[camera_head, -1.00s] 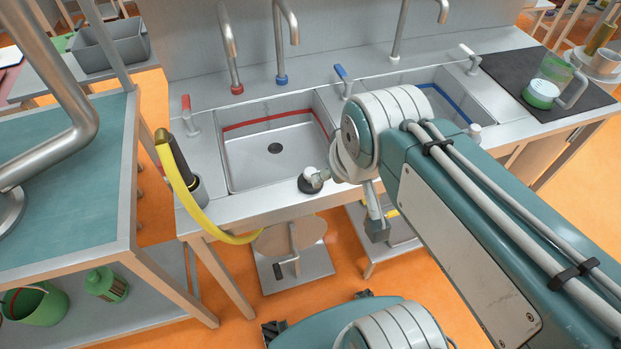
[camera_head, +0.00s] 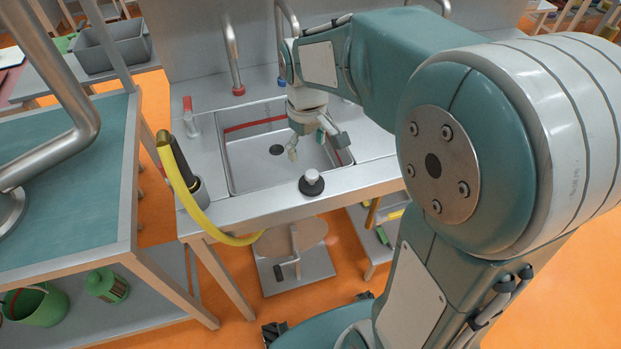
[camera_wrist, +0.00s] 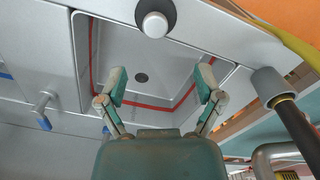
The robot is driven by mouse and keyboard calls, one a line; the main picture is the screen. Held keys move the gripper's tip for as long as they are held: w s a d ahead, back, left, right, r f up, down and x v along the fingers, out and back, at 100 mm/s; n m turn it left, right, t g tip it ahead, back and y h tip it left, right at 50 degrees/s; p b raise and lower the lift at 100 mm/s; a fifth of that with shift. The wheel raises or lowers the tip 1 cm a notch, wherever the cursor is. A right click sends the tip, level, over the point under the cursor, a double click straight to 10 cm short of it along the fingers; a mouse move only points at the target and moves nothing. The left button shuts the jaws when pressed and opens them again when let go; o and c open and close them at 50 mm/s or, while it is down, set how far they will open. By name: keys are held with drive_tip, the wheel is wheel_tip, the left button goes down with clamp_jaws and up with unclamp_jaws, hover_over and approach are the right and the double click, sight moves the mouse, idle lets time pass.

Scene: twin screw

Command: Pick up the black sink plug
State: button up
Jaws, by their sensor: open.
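The black sink plug (camera_head: 311,183) has a black round base and a pale knob on top. It stands upright on the front rim of the sink, and it also shows at the top of the wrist view (camera_wrist: 154,18). My gripper (camera_head: 307,150) hangs over the sink basin, behind the plug and apart from it. In the wrist view my gripper (camera_wrist: 160,84) has its two fingers spread wide with nothing between them. The plug lies beyond the fingertips there.
The sink basin (camera_head: 240,168) has a red band and a dark drain (camera_head: 277,150). A yellow hose (camera_head: 190,195) curves at the left. Taps (camera_head: 232,60) rise behind. A teal-topped table (camera_head: 60,190) stands left. The counter rim beside the plug is clear.

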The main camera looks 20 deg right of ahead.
sight(311, 173)
wheel_tip(311, 173, down, 4)
drive_tip(key=shift+r, duration=0.25)
drive_tip(key=f, duration=0.5)
drive_tip(key=shift+s+d+f, duration=0.1)
drive_tip(key=shift+s+d, duration=0.2)
drive_tip(key=shift+d, duration=0.1)
clamp_jaws()
